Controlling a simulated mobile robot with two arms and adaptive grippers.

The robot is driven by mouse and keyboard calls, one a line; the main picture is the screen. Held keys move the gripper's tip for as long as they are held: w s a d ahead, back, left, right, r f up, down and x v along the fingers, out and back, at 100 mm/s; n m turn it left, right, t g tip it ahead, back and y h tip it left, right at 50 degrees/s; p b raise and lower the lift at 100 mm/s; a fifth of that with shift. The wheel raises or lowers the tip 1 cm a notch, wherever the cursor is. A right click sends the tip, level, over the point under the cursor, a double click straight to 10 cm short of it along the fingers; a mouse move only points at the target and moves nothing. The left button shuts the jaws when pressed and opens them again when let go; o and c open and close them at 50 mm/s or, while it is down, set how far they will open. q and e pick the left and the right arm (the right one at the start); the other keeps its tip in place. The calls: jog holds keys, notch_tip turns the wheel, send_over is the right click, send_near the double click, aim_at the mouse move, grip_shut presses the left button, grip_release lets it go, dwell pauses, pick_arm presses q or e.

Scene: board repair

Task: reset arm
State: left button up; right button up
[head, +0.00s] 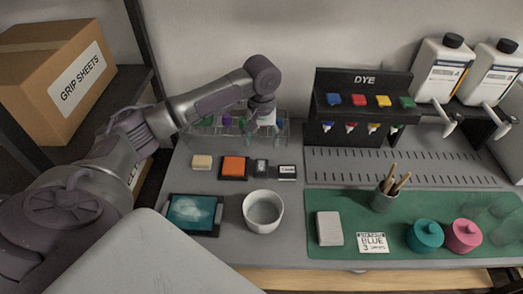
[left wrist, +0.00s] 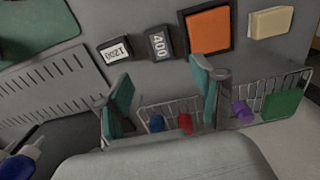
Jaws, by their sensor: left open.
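My left arm comes in from the left and bends down at its wrist. My left gripper (head: 264,118) is over the wire rack at the back of the bench, partly hidden by the arm. In the left wrist view its two teal-padded fingers (left wrist: 162,92) stand wide apart with nothing between them. The wire rack (head: 283,132) holds several small coloured items and also shows below the fingers in the left wrist view (left wrist: 155,112). My right gripper is not in view.
The dye rack (head: 365,80) stands right of the gripper. In front lie an orange block (head: 235,166), a cream block (head: 202,162), a white bowl (head: 263,212) and a tablet (head: 193,214). A green mat (head: 290,240) is at right. A cardboard box (head: 50,70) is left.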

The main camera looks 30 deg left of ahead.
pick_arm(q)
jog(key=shift+r, duration=0.65)
